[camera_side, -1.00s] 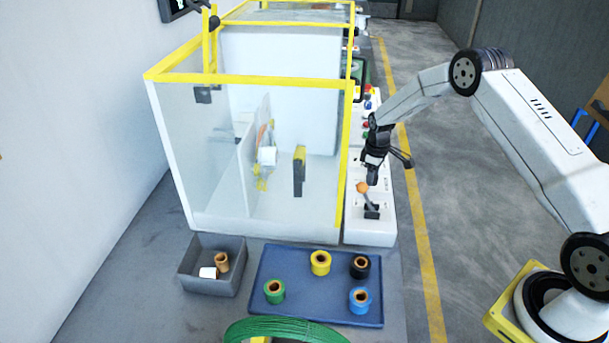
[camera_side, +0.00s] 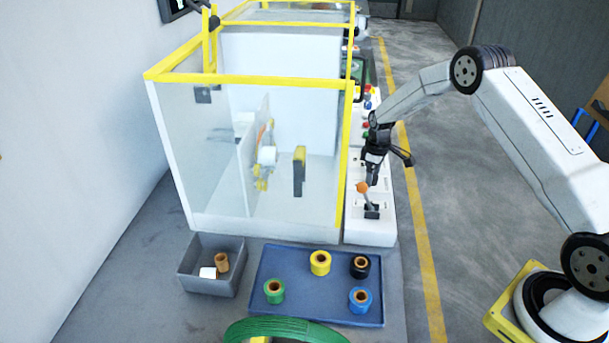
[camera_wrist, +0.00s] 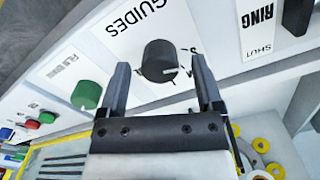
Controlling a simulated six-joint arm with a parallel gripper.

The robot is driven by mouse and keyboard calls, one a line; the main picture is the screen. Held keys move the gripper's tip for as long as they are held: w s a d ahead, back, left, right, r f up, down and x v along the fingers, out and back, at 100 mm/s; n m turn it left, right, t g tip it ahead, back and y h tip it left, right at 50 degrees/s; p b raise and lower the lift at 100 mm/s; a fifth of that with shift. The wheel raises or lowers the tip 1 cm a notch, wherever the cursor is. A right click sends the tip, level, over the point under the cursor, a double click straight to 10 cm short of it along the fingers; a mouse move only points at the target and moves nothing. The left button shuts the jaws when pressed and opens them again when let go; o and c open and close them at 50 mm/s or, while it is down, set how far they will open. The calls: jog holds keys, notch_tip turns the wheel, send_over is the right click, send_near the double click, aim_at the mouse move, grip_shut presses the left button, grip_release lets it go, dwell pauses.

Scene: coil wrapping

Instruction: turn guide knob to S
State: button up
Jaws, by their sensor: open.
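The guide knob (camera_wrist: 159,60) is a round black knob on a white panel under the upside-down word GUIDES. Its white pointer mark points to the lower right in the wrist view. Small letters lie along its right side, partly hidden by a finger, and I cannot tell which one the pointer meets. My gripper (camera_wrist: 161,68) is open, with one finger on each side of the knob and visible gaps between. In the side view my gripper (camera_side: 372,181) points down over the control panel; the knob cannot be made out there.
A lever with an orange ball (camera_side: 362,187) stands near my gripper. In the wrist view, a green knob (camera_wrist: 87,95) is at left and a black RING control (camera_wrist: 297,15) at right. The yellow-framed clear enclosure (camera_side: 215,150) borders the panel.

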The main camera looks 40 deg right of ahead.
jog(key=shift+r, duration=3.65)
jog(key=shift+s+a+r, duration=0.15)
jog(key=shift+a+r, duration=0.05)
jog(key=shift+a, duration=0.1)
jog(key=s+a+r+m+t, duration=0.1)
jog(key=s+a+r+m, duration=0.1)
jog(key=s+a+r, duration=0.7)
jog(key=s+a+m, duration=0.1)
jog(key=s+a, duration=0.3)
jog(key=s, duration=0.3)
jog(key=s+a+f+m+t, duration=0.1)
jog(key=s+a, duration=0.2)
jog(key=s, duration=0.5)
jog(key=shift+a+m+t, duration=0.3)
jog(key=shift+a, duration=0.05)
jog(key=shift+w, duration=0.15)
